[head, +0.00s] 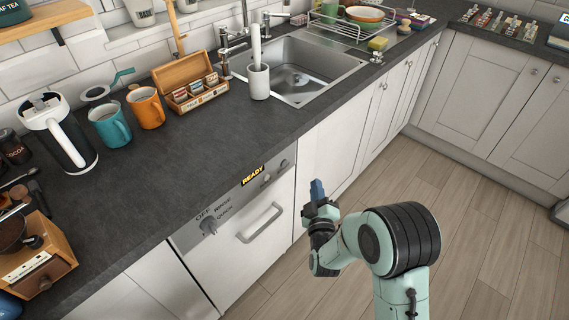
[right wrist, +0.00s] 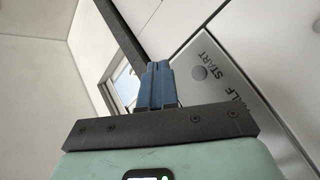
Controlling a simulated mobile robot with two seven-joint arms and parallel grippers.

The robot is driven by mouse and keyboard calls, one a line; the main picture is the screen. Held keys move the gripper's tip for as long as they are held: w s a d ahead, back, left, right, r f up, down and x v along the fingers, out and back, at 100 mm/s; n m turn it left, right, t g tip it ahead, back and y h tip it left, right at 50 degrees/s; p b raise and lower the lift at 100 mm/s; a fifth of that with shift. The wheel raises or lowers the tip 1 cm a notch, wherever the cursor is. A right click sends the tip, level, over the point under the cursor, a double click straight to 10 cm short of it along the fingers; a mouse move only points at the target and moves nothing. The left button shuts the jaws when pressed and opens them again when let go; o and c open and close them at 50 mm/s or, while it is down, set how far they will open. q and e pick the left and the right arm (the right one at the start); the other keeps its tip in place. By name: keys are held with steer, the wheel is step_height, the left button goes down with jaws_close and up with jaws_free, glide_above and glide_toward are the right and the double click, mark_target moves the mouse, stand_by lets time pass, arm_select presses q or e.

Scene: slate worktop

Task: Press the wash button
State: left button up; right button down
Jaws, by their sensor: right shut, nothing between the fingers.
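The white dishwasher (head: 245,262) is set under the slate worktop. Its grey control panel has a dial (head: 209,225), a lit display reading READY (head: 252,175) and small round buttons (head: 284,163) at its right end. I see no label reading wash. My right gripper (head: 317,190) is shut and empty, in front of the cabinet doors just right of the dishwasher. Its blue fingers (right wrist: 158,68) appear left of the START button, apart from it. My left gripper is out of view.
The dishwasher handle (head: 260,223) sticks out below the panel. The worktop (head: 180,150) edge overhangs the panel. A kettle (head: 58,132), mugs (head: 110,125) and a tea box (head: 192,84) stand on top, left of the sink (head: 305,68). The wooden floor (head: 480,200) is clear.

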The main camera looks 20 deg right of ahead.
mark_target(284, 163)
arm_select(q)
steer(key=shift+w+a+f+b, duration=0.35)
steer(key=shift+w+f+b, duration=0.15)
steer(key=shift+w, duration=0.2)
arm_select(e)
steer(key=w+a, duration=0.3)
steer(key=w, duration=0.4)
steer(key=shift+w+a, duration=0.15)
steer(key=shift+w, duration=0.25)
stand_by(1.0)
steer(key=shift+w+a, duration=0.15)
steer(key=shift+w, duration=0.25)
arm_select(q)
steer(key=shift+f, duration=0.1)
arm_select(e)
steer(key=shift+w+a, duration=0.15)
steer(key=shift+w, duration=0.15)
stand_by(0.4)
steer(key=shift+s, duration=0.1)
stand_by(0.3)
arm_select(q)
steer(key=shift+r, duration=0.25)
arm_select(e)
steer(key=shift+s+d, duration=0.3)
steer(key=shift+s, duration=0.3)
